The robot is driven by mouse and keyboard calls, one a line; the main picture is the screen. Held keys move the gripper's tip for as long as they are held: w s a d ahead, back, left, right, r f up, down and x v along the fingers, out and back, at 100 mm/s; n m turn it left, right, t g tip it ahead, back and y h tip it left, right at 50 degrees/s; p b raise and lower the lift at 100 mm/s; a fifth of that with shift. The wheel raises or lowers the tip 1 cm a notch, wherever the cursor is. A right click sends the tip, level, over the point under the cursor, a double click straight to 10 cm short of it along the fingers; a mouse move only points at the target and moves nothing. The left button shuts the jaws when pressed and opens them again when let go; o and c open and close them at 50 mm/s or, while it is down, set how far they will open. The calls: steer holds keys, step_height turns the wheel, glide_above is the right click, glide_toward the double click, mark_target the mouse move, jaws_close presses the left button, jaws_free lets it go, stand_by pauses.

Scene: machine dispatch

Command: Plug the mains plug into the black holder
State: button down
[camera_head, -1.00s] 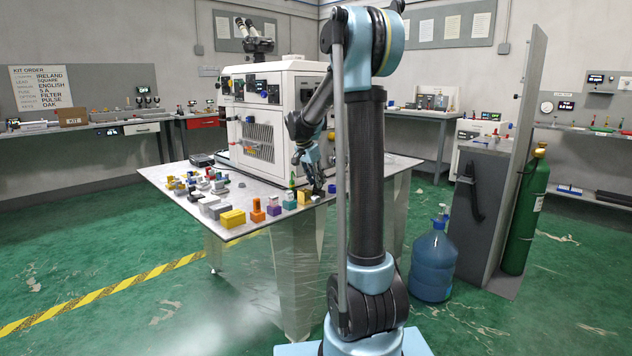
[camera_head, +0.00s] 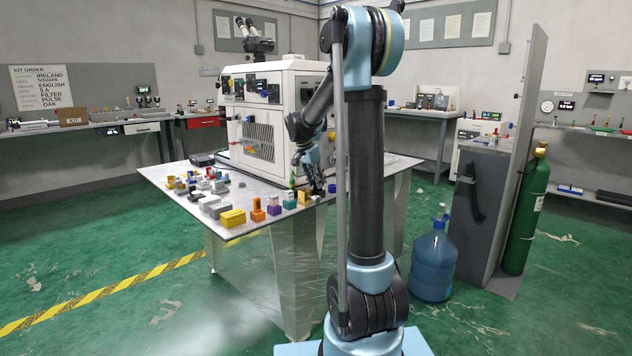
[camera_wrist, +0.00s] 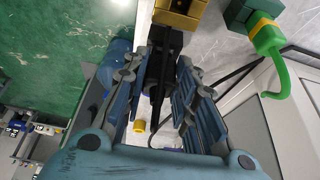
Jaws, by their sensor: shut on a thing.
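My gripper (camera_wrist: 160,95) shows in the wrist view with its two blue-grey fingers on either side of a narrow black body, which I take for the mains plug (camera_wrist: 156,82). In the head view my gripper (camera_head: 314,182) is low at the table's near right edge. A black block, apparently the black holder (camera_wrist: 166,37), sits at the far end of the fingers, beside a gold block. Plug and holder are both dark and overlap, so I cannot tell whether the plug is seated in it or only touching it. The plug's pins are hidden.
The gold block (camera_wrist: 181,12) is close beside the gripper. A green block (camera_wrist: 238,14) with a green corded plug (camera_wrist: 268,40) stands farther right. Coloured blocks line the table edge, including a yellow one (camera_head: 232,218). A large white machine (camera_head: 285,110) stands behind.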

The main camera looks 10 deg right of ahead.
steer(key=shift+f, duration=0.55)
steer(key=c, duration=1.2)
jaws_free()
steer(key=shift+r, duration=0.1)
steer(key=shift+r, duration=1.65)
